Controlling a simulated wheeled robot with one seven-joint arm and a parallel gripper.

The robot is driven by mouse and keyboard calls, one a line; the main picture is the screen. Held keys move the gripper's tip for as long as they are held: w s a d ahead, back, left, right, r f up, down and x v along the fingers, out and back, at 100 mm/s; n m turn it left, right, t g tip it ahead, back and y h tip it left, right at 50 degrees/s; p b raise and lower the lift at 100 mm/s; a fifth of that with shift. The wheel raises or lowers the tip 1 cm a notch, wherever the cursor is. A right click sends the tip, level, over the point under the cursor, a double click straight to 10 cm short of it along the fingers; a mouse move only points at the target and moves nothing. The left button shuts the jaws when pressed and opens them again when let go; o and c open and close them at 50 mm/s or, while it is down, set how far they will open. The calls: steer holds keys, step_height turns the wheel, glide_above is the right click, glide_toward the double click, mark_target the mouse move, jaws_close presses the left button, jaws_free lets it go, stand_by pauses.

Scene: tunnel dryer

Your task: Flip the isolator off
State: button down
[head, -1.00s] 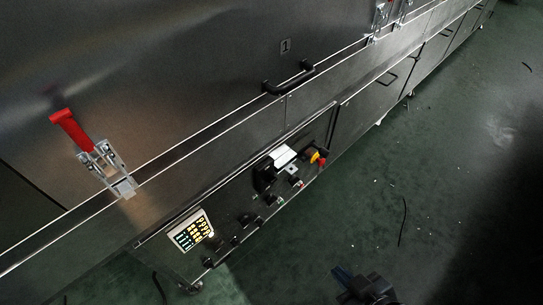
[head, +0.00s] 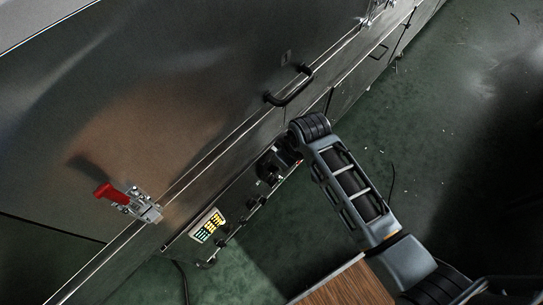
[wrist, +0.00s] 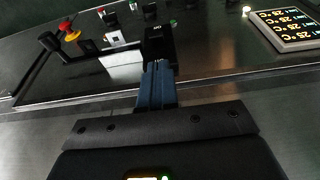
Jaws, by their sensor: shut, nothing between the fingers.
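A black block with small white lettering (wrist: 158,42) is on the dark control panel in the wrist view; it may be the isolator, but I cannot read it. My gripper (wrist: 157,68) is shut and empty, its blue fingers together. The fingertips overlap the block's near edge in the picture; I cannot tell whether they touch. A red and yellow knob (wrist: 70,32) and a black lever-like handle (wrist: 50,43) are to the left. In the head view my arm covers part of the panel, and the fingertips cannot be made out.
A lit temperature display (wrist: 288,25) is at the right of the panel, also in the head view (head: 207,226). A red toggle clamp (head: 125,199) and a black door handle (head: 289,87) stick out from the steel housing. Green floor (head: 440,150) is open beside it.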

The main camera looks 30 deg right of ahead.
mark_target(273, 170)
steer(key=shift+w+r, duration=0.15)
steer(key=shift+w, duration=0.15)
steer(key=b+x, duration=0.1)
steer(key=x, duration=0.9)
steer(key=shift+s, duration=0.1)
steer(key=shift+b, duration=0.6)
